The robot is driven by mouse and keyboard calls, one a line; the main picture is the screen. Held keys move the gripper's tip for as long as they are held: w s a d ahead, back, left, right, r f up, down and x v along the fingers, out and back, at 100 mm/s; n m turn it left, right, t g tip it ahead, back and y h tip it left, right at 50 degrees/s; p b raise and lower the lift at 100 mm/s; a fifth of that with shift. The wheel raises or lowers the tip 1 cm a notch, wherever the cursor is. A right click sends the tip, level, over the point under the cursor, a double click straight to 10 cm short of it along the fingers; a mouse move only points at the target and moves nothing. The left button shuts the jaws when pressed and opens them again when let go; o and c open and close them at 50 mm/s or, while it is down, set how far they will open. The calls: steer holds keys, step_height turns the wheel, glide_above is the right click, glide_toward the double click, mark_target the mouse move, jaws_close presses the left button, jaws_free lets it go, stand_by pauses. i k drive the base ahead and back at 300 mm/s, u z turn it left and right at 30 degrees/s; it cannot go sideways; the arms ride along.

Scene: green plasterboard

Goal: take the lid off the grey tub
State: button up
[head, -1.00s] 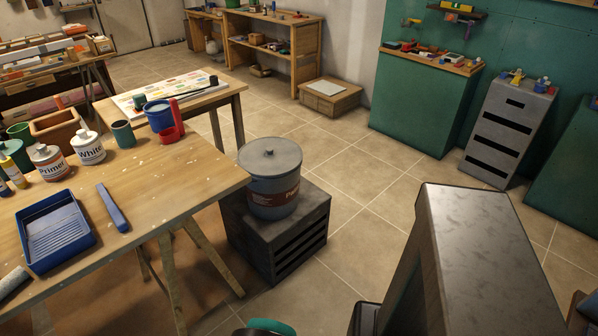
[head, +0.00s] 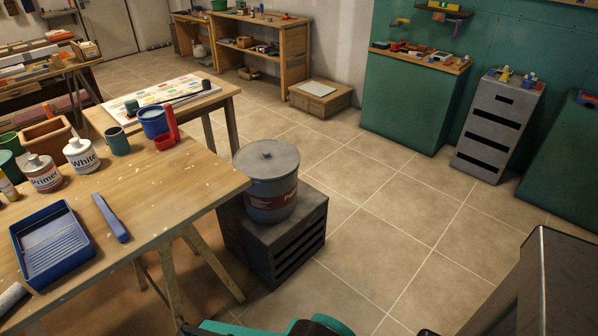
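The grey tub (head: 270,203) stands upright on a dark slatted crate, just right of the wooden table's corner. It has a brownish label with partly readable lettering. Its grey lid (head: 267,157) sits on top, with a small round knob in the middle. Parts of my own arm, teal and dark, show at the bottom edge and lower right of the head view. My gripper's fingers are not visible, and nothing of mine touches the tub or lid.
The dark crate (head: 273,247) stands on the tiled floor. The wooden table (head: 175,190) holds a blue paint tray (head: 52,243), a blue bar (head: 110,217), paint bottles and cups. A grey drawer unit (head: 497,128) stands by the green wall. Floor right of the crate is clear.

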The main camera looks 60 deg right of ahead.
mark_target(263, 159)
steer(key=z, duration=0.05)
steer(key=k, duration=0.2)
steer(key=z, duration=1.7)
steer(key=k, duration=0.9)
steer(key=u, duration=0.15)
steer(key=i, duration=0.85)
steer(key=u, duration=0.05)
